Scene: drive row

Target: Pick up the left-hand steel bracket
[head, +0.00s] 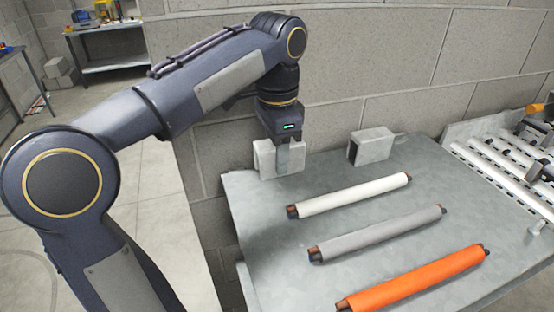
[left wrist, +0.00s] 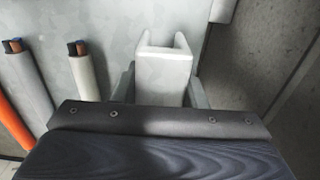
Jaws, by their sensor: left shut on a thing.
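The left-hand steel bracket (head: 264,160) is a pale grey, channel-shaped piece at the back left corner of the grey table (head: 250,215). My left gripper (head: 290,158) points down and is shut on it. In the left wrist view the bracket (left wrist: 163,72) sits between the two fingers, with its open channel end showing. I cannot tell whether it still touches the table. A second bracket (head: 371,146) stands on the table to the right, apart from the gripper. My right gripper is not in view.
A white roller (head: 350,195), a grey roller (head: 380,232) and an orange roller (head: 418,278) lie across the table in front of the brackets. A roller conveyor (head: 505,175) stands at the right. A block wall (head: 340,70) rises close behind the table.

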